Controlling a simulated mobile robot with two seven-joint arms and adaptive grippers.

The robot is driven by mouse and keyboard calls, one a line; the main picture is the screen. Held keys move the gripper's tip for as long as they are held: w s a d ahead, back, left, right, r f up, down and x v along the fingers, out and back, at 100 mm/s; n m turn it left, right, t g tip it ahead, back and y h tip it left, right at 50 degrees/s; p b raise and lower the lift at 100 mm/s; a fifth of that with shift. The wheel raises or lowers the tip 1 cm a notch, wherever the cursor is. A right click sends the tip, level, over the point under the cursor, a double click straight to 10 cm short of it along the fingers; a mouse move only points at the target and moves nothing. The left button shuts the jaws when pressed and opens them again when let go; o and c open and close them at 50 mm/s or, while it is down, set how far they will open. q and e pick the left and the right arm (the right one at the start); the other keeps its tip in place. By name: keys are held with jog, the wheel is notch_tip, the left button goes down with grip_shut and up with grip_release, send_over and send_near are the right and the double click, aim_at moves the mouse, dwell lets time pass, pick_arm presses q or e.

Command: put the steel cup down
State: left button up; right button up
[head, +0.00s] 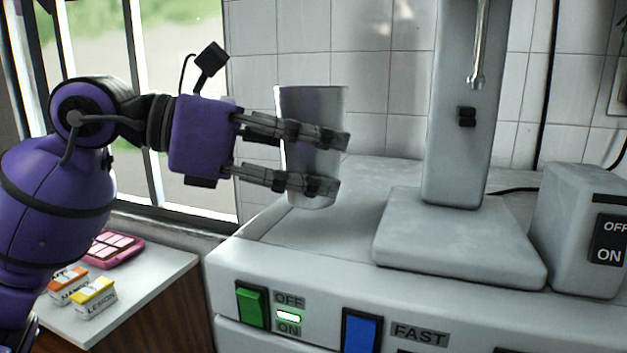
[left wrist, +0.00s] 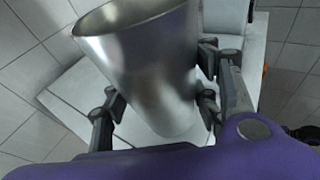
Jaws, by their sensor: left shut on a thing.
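The steel cup (head: 316,112) is a tall tapered metal cup, close to upright in the head view, at the left end of the grey machine's top. My left gripper (head: 338,162) comes in from the left with its fingers around the cup. In the left wrist view the cup (left wrist: 150,70) sits between the two fingers of the gripper (left wrist: 160,110), its open rim toward the upper left. The cup's base is near the machine's top surface; I cannot tell whether it touches. My right gripper is not in view.
The grey machine (head: 250,262) has a green switch (head: 251,304), a blue switch (head: 361,331) and a column on a square base (head: 460,240) right of the cup. A switch box (head: 580,230) stands far right. Yellow and orange boxes (head: 94,298) and a pink tray (head: 133,252) lie lower left.

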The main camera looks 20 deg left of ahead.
pick_arm(q)
jog(key=shift+w+f, duration=0.3)
notch_tip(320, 180, down, 3)
jog(key=shift+w+f, duration=0.1)
jog(key=shift+f, duration=0.05)
jog(key=shift+a, duration=0.1)
jog(key=shift+f, duration=0.15)
jog(key=o, duration=1.6)
